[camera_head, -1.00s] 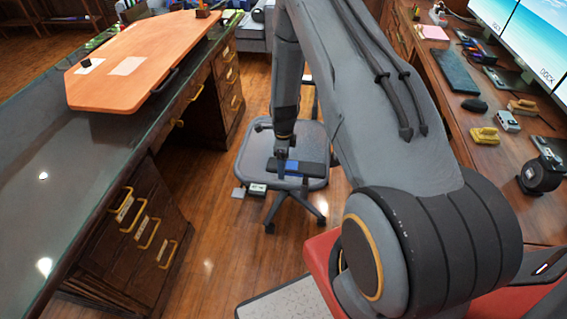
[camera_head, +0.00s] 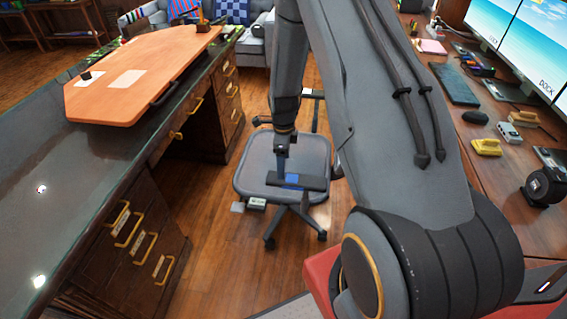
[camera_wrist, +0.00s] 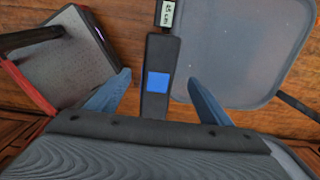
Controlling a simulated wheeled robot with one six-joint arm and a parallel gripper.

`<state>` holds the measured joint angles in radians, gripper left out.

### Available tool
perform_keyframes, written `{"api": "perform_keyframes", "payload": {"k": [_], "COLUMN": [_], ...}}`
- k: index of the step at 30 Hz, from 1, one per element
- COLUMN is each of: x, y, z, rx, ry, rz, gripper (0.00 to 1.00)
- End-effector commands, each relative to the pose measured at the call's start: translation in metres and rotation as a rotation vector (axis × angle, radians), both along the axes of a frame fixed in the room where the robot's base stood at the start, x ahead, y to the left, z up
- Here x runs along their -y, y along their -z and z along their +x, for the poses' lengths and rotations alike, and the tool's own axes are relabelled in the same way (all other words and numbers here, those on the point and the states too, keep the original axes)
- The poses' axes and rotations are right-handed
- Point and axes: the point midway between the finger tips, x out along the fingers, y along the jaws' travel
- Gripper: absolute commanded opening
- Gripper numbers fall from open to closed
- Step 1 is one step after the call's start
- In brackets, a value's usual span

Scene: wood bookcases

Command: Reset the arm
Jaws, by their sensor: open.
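My arm comes down from the top of the head view, and my gripper (camera_head: 292,181) hangs low in front of an office chair with a grey seat (camera_head: 265,160). In the wrist view my gripper (camera_wrist: 158,98) has its two blue fingers spread wide apart. A dark bar with a blue square shows between them; I cannot tell whether it is part of me. No object is visibly held between the fingertips. The seat also shows in the wrist view (camera_wrist: 235,50), to the right of the bar.
A glass-topped desk (camera_head: 60,185) with an orange board (camera_head: 150,75) stands at the left. A wooden desk (camera_head: 500,200) at the right carries monitors, a mouse (camera_head: 475,117) and yellow items. A small device (camera_head: 257,203) shows by the seat's edge.

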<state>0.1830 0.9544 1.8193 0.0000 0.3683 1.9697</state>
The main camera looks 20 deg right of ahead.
Motion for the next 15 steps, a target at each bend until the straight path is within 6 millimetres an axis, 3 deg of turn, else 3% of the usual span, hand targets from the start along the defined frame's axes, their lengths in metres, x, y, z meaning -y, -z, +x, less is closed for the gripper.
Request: {"api": "perform_keyframes", "payload": {"k": [9,11,15], "x": [-0.001,-0.004,-0.017], "y": [-0.004,-0.013,-0.053], "z": [0.000,-0.002,-0.013], "rx": [0.002,0.005,0.017], "ry": [-0.021,-0.066,-0.288], "rz": [0.000,-0.001,-0.005], "gripper": [0.73,0.73,0.73]}}
